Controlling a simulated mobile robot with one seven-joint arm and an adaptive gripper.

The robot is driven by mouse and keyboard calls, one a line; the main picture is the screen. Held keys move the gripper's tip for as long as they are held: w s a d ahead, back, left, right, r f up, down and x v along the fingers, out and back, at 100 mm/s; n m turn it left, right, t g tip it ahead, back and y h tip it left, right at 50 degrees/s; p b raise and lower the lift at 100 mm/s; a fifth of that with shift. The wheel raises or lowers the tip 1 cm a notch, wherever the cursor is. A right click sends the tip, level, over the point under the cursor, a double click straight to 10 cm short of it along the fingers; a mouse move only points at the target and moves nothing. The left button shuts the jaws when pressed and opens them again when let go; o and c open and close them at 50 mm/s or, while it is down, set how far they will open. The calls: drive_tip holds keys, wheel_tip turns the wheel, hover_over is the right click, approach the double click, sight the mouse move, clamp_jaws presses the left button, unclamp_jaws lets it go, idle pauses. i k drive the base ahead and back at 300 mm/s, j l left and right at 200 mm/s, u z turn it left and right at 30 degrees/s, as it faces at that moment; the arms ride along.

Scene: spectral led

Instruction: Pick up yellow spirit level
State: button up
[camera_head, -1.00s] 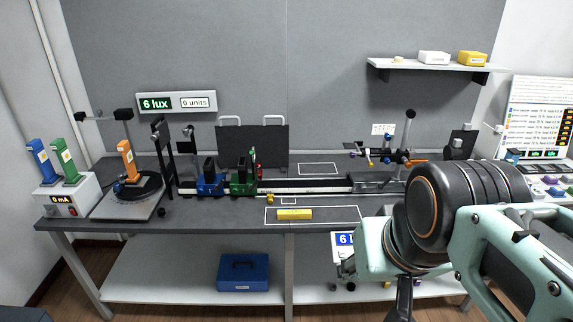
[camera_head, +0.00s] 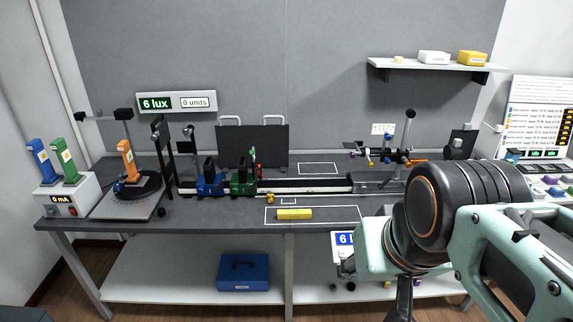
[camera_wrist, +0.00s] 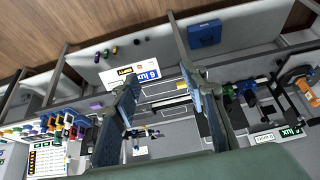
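The yellow spirit level (camera_head: 294,214) lies flat on the dark bench top near its front edge, inside a white outlined rectangle, in the head view. My arm links hide most of the gripper there.
Behind the level runs a long rail with a blue carriage (camera_head: 209,184) and a green carriage (camera_head: 243,183). A small brass piece (camera_head: 270,198) is just behind the level. A blue box (camera_head: 243,272) sits on the lower shelf. The bench around the level is mostly clear.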

sight(297, 214)
drive_tip(key=i+l+u, duration=0.25)
drive_tip(key=i+l, duration=0.3)
drive_tip(key=i+l+u, duration=0.3)
drive_tip(key=i+l, duration=0.2)
drive_tip(key=l, duration=0.2)
